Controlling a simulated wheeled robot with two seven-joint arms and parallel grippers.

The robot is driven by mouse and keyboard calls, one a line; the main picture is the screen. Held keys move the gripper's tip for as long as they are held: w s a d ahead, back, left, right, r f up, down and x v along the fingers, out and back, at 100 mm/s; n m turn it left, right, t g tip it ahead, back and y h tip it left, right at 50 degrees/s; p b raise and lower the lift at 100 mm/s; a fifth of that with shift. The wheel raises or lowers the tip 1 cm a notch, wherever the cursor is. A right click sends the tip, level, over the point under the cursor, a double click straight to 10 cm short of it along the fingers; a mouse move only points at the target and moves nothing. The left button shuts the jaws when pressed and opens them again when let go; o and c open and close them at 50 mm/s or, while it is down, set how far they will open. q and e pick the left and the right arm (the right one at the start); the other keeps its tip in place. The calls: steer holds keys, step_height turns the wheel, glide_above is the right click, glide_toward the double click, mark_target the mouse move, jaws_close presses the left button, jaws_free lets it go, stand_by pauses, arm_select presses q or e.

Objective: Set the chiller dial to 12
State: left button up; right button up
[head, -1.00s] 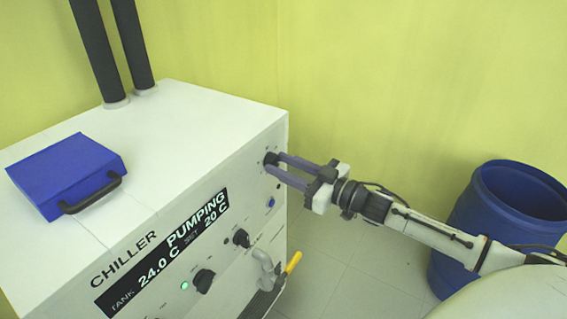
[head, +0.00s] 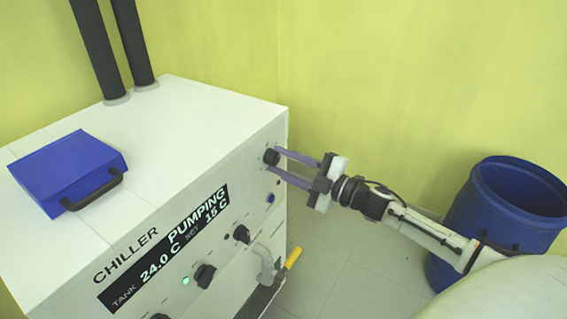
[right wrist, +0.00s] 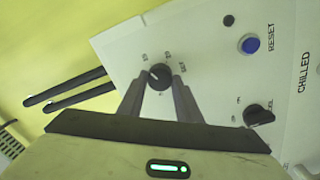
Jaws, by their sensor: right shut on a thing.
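The chiller (head: 120,200) is a white box whose display (head: 165,247) reads PUMPING, TANK 24.0 C and SET 15 C. The black dial (head: 271,157) is at the upper right of its front face. My right gripper (head: 275,160) is shut on this dial, one finger on each side. In the right wrist view the dial (right wrist: 159,76) sits between the fingertips, with a white pointer line and small marks around it that are too small to read. My left gripper is not in view.
Below the dial are a blue RESET button (right wrist: 250,45), other black knobs (head: 241,234) and a pipe with a yellow-handled valve (head: 292,258). A blue case (head: 68,170) lies on the chiller top, near two black pipes. A blue barrel (head: 510,215) stands at the right.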

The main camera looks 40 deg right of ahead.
steer(key=n, duration=0.3)
steer(key=shift+b, duration=0.3)
steer(key=n+b, duration=0.1)
steer(key=n, duration=0.2)
steer(key=shift+f, duration=0.1)
steer(key=n+b, duration=0.1)
steer(key=n, duration=0.4)
steer(key=shift+b, duration=0.4)
steer(key=shift+n+g+y+b, duration=0.3)
steer(key=shift+n+y+b, duration=0.1)
steer(key=shift+n, duration=0.6)
steer(key=o, duration=1)
steer(key=shift+o, duration=0.2)
